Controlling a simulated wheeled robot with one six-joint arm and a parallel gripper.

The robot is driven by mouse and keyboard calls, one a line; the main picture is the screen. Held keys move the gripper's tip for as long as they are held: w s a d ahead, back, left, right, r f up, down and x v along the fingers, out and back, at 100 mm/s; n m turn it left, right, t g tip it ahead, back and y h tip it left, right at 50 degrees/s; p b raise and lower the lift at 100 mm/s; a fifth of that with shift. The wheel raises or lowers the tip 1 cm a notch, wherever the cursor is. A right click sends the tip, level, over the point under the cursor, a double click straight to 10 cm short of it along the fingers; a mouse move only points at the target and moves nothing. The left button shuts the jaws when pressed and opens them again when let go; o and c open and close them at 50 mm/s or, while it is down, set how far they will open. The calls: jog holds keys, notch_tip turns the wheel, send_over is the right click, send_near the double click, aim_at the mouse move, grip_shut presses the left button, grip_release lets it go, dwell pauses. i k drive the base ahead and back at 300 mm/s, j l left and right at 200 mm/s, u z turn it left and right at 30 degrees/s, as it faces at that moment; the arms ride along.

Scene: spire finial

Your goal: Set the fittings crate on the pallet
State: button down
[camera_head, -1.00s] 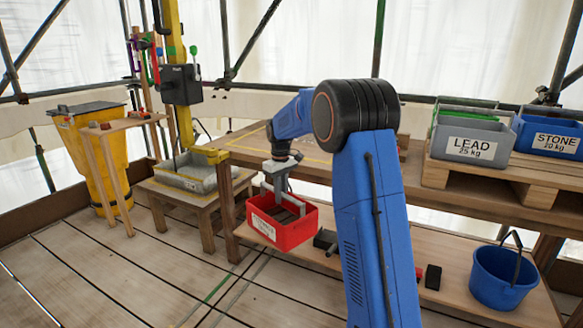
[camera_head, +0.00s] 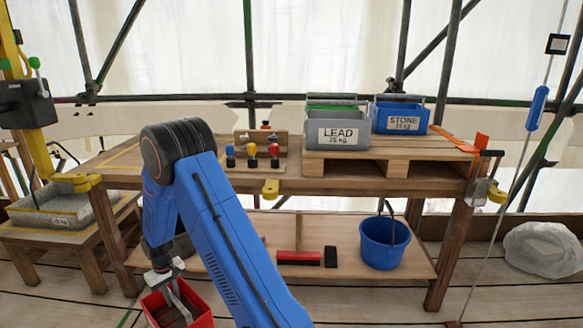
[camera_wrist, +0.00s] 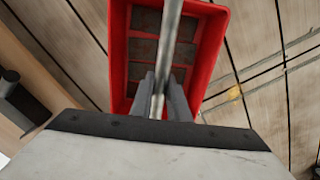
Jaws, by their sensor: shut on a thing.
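The red fittings crate (camera_head: 150,301) hangs from my gripper (camera_head: 172,287) at the bottom left of the head view, its lower part cut off by the picture edge. My gripper is shut on the crate's metal handle bar. In the wrist view the crate (camera_wrist: 214,52) is below the fingers (camera_wrist: 165,97), with several dark grey blocks inside. The wooden pallet (camera_head: 350,156) lies on the right part of the workbench, up and to the right of the crate. A grey LEAD crate (camera_head: 338,131), a blue STONE crate (camera_head: 402,117) and a green-edged crate stand on it.
The workbench (camera_head: 225,180) has a rack of coloured-topped items (camera_head: 252,155) left of the pallet. A blue bucket (camera_head: 385,245) and a red brush-like item (camera_head: 298,258) are on the lower shelf. A grey tray (camera_head: 55,215) stands on a table at left. Bare pallet shows at its right end.

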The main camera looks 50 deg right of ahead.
aim_at(411, 146)
jog(key=k+l+z, duration=0.3)
jog(key=k+l, duration=0.45)
jog(key=l, duration=0.1)
